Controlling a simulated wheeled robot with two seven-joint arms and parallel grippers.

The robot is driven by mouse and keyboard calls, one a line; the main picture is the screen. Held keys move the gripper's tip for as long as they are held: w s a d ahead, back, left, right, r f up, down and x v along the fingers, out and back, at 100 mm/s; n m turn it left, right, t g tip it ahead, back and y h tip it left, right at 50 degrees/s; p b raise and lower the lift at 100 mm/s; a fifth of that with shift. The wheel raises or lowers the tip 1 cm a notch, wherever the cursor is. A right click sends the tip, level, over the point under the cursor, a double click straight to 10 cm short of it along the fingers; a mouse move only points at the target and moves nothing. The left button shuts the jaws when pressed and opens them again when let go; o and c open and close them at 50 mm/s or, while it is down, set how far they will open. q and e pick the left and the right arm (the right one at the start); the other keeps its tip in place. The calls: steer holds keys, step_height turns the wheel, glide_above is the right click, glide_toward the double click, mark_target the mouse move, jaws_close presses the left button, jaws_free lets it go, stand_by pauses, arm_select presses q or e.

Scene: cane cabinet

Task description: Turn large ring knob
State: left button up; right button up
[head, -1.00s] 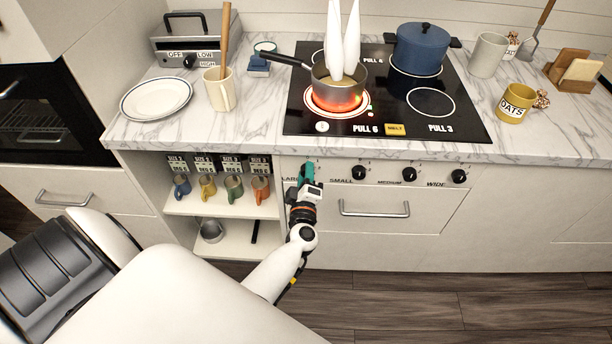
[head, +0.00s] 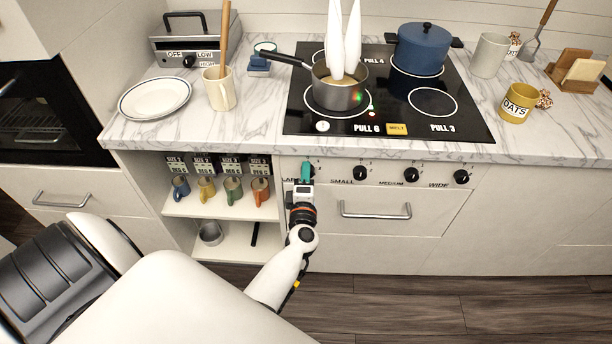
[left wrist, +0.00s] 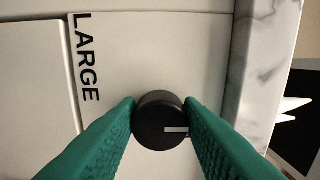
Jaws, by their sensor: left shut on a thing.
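The large ring knob (left wrist: 160,118) is a round black knob with a white pointer mark, beside the label LARGE (left wrist: 86,58) on the cabinet front. My left gripper (left wrist: 163,108) has its two green fingers shut on the knob, one on each side. In the head view my left gripper (head: 306,172) is at the leftmost knob, which it largely hides. The large ring (head: 338,101) under the grey saucepan (head: 338,90) is dark, with no red glow. My right gripper is not in view.
Several other black knobs, such as the small one (head: 360,172), line the panel to the right. A drawer handle (head: 375,210) is below them. An open shelf with mugs (head: 207,188) is to the left. The marble counter edge (head: 215,146) overhangs above.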

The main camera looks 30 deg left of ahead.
arm_select(q)
steer(key=shift+f, duration=0.1)
steer(key=o, duration=1)
steer(key=shift+c, duration=0.2)
steer(key=p+v, duration=0.1)
steer(key=v, duration=1.1)
